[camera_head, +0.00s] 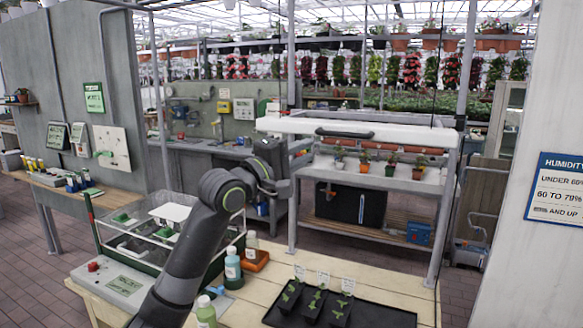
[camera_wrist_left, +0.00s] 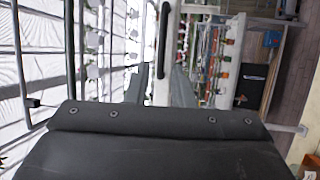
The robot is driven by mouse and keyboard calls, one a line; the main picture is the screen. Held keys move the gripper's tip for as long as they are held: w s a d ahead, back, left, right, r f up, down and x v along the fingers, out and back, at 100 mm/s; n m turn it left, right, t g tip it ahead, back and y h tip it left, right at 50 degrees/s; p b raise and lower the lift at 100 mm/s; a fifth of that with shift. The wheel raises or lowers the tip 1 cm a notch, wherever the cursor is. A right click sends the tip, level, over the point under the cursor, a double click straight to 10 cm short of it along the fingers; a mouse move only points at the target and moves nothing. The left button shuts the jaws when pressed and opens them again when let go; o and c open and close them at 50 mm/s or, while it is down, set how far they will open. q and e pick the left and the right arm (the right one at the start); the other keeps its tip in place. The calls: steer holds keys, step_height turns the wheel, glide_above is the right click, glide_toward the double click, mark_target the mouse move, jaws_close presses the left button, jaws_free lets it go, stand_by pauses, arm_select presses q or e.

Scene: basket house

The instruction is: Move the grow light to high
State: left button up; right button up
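The grow light (camera_head: 400,133) is a long white bar hung level between upright posts above a shelf of small potted plants. A dark handle (camera_head: 344,133) runs along its front. My left gripper (camera_head: 306,153) is just below and left of the handle in the head view, and looks apart from it. In the left wrist view the two fingers (camera_wrist_left: 160,88) stand apart with nothing between them. The grow light (camera_wrist_left: 160,92) and its dark handle (camera_wrist_left: 165,40) show beyond them. My right gripper is in neither view.
The potting bench (camera_head: 385,283) in front holds a black seedling tray (camera_head: 375,316), bottles (camera_head: 233,268) and a clear-sided box (camera_head: 150,228). Posts (camera_head: 291,210) flank the plant shelf (camera_head: 385,179). A humidity sign (camera_head: 560,190) is at right.

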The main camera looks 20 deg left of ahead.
arm_select(q)
steer(key=shift+b+v, duration=0.3)
steer(key=shift+v, duration=1.2)
